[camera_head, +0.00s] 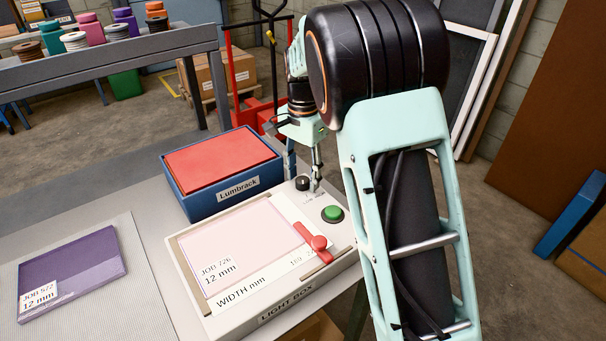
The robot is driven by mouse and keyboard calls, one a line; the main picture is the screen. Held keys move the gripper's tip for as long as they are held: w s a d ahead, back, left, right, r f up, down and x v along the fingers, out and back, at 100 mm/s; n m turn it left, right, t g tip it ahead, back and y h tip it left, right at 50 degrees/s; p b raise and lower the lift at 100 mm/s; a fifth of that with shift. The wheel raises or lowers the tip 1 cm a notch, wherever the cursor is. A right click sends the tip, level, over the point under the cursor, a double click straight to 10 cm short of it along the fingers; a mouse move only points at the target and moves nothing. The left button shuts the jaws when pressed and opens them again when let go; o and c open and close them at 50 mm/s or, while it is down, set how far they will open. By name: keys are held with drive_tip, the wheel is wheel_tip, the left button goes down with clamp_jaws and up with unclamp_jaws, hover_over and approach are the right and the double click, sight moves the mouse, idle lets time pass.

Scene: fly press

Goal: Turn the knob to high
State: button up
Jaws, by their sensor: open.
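The small black knob (302,184) is at the far right corner of the white light box (225,311), with tiny print beside it that is too small to read. My gripper (304,177) points down at the knob with its fingers apart. One finger shows to the left of the knob and one to the right. I cannot tell whether either finger touches it. Which way the knob points is not clear.
A green button (332,214) and a red slider (318,243) are close to the knob. A blue Lumbrack box (235,200) with a red top stands just behind the light box. A purple plate (72,268) lies on the left mat (130,241).

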drive_tip(key=c, duration=1.2)
drive_tip(key=shift+o, duration=0.2)
drive_tip(key=shift+r+n, duration=0.1)
drive_tip(key=shift+n, duration=0.3)
drive_tip(key=n+p, duration=0.2)
drive_tip(key=n, duration=0.2)
drive_tip(key=shift+n, duration=0.3)
drive_tip(key=n+p, duration=0.2)
drive_tip(key=n, duration=0.4)
drive_tip(key=shift+a, duration=0.1)
drive_tip(key=shift+n, duration=0.4)
drive_tip(key=o, duration=1.2)
drive_tip(key=shift+c, duration=0.2)
